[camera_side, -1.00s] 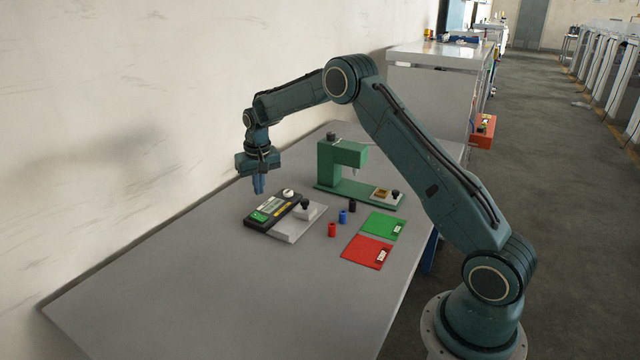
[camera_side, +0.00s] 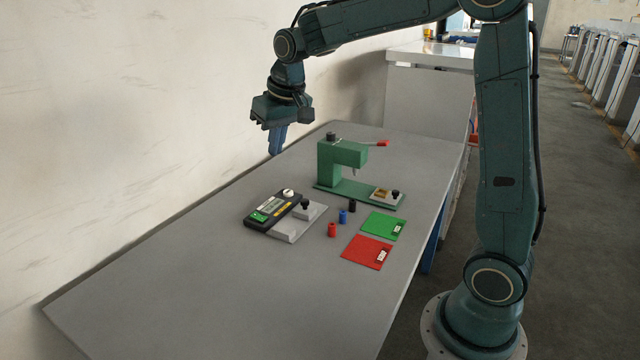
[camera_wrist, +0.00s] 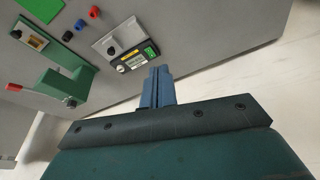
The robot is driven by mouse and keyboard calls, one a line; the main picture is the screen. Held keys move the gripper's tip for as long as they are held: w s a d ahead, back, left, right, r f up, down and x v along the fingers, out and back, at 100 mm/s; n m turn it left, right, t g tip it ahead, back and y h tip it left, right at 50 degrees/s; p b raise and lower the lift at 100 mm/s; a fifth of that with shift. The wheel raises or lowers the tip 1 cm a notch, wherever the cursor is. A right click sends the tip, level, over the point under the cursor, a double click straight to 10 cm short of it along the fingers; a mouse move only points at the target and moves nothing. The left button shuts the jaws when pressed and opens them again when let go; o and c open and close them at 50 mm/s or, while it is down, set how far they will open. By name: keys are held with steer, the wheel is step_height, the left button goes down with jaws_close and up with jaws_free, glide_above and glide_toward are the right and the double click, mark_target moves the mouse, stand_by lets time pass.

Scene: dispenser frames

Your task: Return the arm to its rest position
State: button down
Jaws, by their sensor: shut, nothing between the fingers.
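My gripper (camera_side: 277,140) is raised above the far left part of the table, pointing down, with its blue fingers together and empty. In the wrist view the shut fingers (camera_wrist: 158,86) touch nothing. The table (camera_side: 190,270) lies below. A green press-like fixture (camera_side: 343,165) stands to the right of my gripper.
A red cylinder (camera_side: 332,230), a blue cylinder (camera_side: 343,217) and a black cylinder (camera_side: 352,206) stand mid-table. A green mat (camera_side: 380,224) and a red mat (camera_side: 364,252) lie to their right. A wall (camera_side: 120,120) rises behind. The table's front left is clear.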

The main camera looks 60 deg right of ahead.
steer(key=s+a+n+t, duration=0.1)
steer(key=s+a, duration=0.2)
steer(key=s, duration=1)
steer(key=s+a+n+t, duration=0.1)
steer(key=s+a, duration=0.3)
steer(key=s, duration=0.9)
steer(key=shift+s+a+r+n+y, duration=0.2)
steer(key=shift+r+n+y, duration=0.2)
steer(key=shift+n, duration=0.3)
